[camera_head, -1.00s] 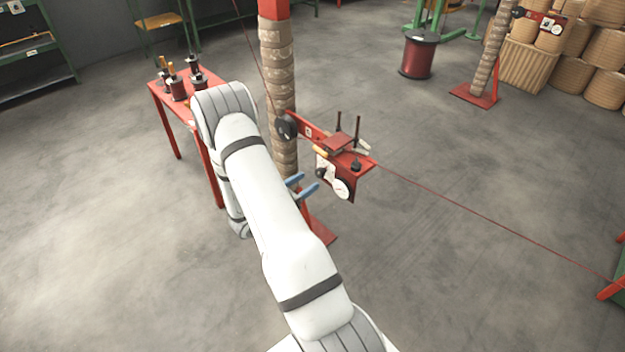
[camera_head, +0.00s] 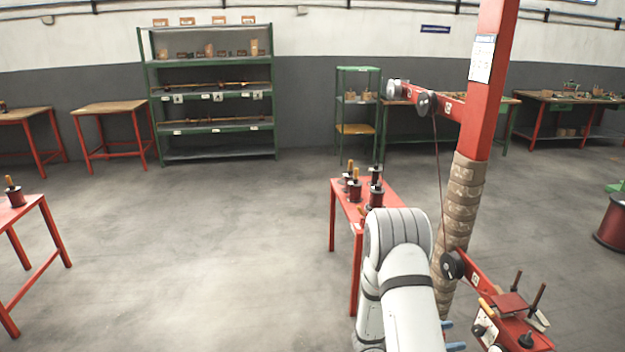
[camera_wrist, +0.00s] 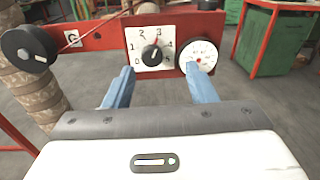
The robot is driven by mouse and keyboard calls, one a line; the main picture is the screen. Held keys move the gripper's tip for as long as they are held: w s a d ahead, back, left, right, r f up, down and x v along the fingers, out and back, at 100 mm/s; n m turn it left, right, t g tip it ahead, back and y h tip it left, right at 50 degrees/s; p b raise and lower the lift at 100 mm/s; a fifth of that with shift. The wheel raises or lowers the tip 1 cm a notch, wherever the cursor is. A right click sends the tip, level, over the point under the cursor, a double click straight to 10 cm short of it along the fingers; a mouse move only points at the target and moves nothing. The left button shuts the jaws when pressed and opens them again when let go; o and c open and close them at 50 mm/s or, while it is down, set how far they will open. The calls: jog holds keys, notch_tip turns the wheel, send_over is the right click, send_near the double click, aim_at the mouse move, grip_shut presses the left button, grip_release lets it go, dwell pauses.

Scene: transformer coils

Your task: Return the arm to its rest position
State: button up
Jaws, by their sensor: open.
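My gripper shows in the wrist view (camera_wrist: 158,88) with its two blue fingers spread apart and nothing between them. Beyond the fingertips is a red machine panel (camera_wrist: 98,36) with a white numbered dial plate and black knob (camera_wrist: 152,50) and a round white gauge (camera_wrist: 200,55). I cannot tell whether the fingers touch the panel; a gap seems to show. In the head view my white arm (camera_head: 405,285) reaches forward at the lower right. Only the blue finger ends (camera_head: 450,335) peek out on its right, beside the red machine arm (camera_head: 510,325).
A red post wrapped in tan padding (camera_head: 460,210) stands right of my arm. A red table (camera_head: 348,200) with several spools is just behind it. A green shelf (camera_head: 212,125) stands at the back wall. The floor at the left middle (camera_head: 200,250) is clear.

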jog(key=s+a+r+m+g+y, duration=0.5)
jog(key=s+r+m+y, duration=0.2)
jog(key=s+r+m, duration=0.4)
jog(key=s+a+r+m+t+y, duration=0.3)
jog(key=a+r+m+y, duration=0.1)
jog(key=a, duration=0.5)
jog(key=s+a+r+m+t+y, duration=0.3)
jog(key=a+r+y, duration=0.3)
jog(key=a, duration=0.3)
jog(key=shift+s+r+m+t+y, duration=0.25)
jog(key=shift+s+m+t+y, duration=0.15)
jog(key=shift+s+t, duration=0.3)
jog(key=shift+c, duration=0.2)
jog(key=shift+c, duration=1.4)
jog(key=shift+d, duration=0.1)
